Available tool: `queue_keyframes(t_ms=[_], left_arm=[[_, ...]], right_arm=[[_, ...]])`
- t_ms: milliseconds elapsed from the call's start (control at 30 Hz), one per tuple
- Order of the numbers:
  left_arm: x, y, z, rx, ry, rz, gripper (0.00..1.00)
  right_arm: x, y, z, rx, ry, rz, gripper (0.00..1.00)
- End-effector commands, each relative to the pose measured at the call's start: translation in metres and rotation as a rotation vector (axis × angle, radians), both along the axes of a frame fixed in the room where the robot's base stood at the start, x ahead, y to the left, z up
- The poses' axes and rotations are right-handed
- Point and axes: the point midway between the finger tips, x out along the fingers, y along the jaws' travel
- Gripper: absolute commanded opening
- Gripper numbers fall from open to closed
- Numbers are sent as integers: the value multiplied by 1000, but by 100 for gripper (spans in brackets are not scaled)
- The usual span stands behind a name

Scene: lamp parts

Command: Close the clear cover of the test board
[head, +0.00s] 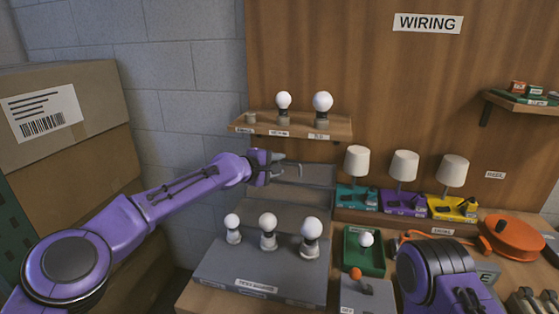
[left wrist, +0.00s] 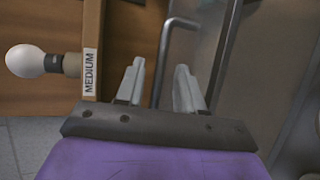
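The test board (head: 250,272) is a grey sloped box with three white bulbs (head: 268,241) standing on it. Its clear cover (head: 290,198) looks raised behind the bulbs, and its outline is faint. A thin grey handle bar (head: 298,163) shows near the cover's upper edge. My left gripper (head: 277,162) is at this bar, below the bulb shelf. In the left wrist view the two fingers of my left gripper (left wrist: 158,85) are apart, with the grey bar (left wrist: 163,58) seen between them. I cannot tell whether they touch it. My right gripper is out of view.
A wooden shelf (head: 292,126) with two bulbs is just above my left gripper; its MEDIUM label (left wrist: 89,72) shows close by in the left wrist view. Cardboard boxes (head: 65,120) stand at left. Lamps (head: 404,168), a green tray (head: 364,262) and an orange reel (head: 514,236) are at right.

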Motion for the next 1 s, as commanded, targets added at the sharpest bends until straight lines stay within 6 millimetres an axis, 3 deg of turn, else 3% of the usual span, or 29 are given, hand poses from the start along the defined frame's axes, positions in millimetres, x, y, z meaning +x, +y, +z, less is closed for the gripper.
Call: queue_keyframes(t_ms=[500, 633, 867, 1000], left_arm=[[11, -10, -6, 0, 1, 1, 37], [11, -10, -6, 1, 1, 2, 0], [11, -9, -6, 0, -1, 2, 0], [7, -8, -9, -5, -16, 1, 0]], right_arm=[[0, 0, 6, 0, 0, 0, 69], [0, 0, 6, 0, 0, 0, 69], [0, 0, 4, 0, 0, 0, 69], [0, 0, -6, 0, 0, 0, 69]])
